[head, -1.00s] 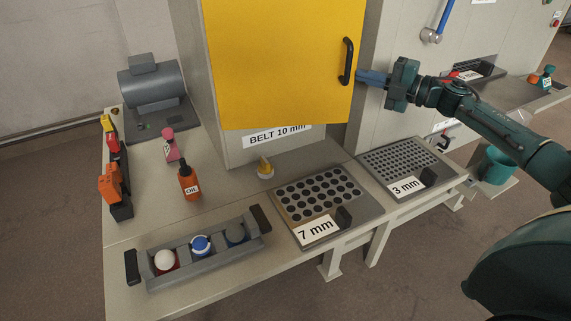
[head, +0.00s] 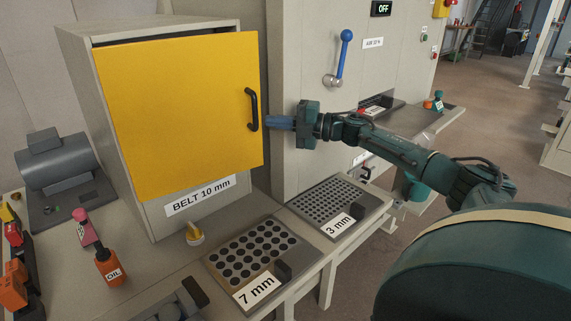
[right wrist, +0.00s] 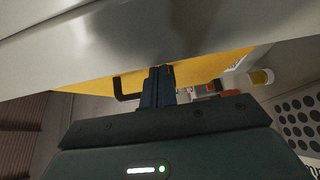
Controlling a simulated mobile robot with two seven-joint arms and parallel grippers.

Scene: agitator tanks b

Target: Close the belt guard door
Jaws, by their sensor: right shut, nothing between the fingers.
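The yellow belt guard door (head: 178,115) is on the front of a grey cabinet (head: 95,120) in the head view. It stands ajar, with a dark gap along its top under the cabinet's edge. Its black handle (head: 252,110) is near the right edge. My right gripper (head: 270,122) is shut and empty, its blue fingers pointing left close to the door's right edge beside the handle. In the right wrist view the fingers (right wrist: 160,75) reach the yellow door (right wrist: 205,67), with the handle (right wrist: 126,92) to their left. Contact is unclear. My left gripper is not in view.
Below the cabinet are a yellow knob (head: 195,233), a 7 mm sieve plate (head: 225,262) and a 3 mm sieve plate (head: 352,222). An oil bottle (head: 108,267) and a motor (head: 62,170) stand left. A blue-handled lever (head: 342,55) is on the right-hand panel.

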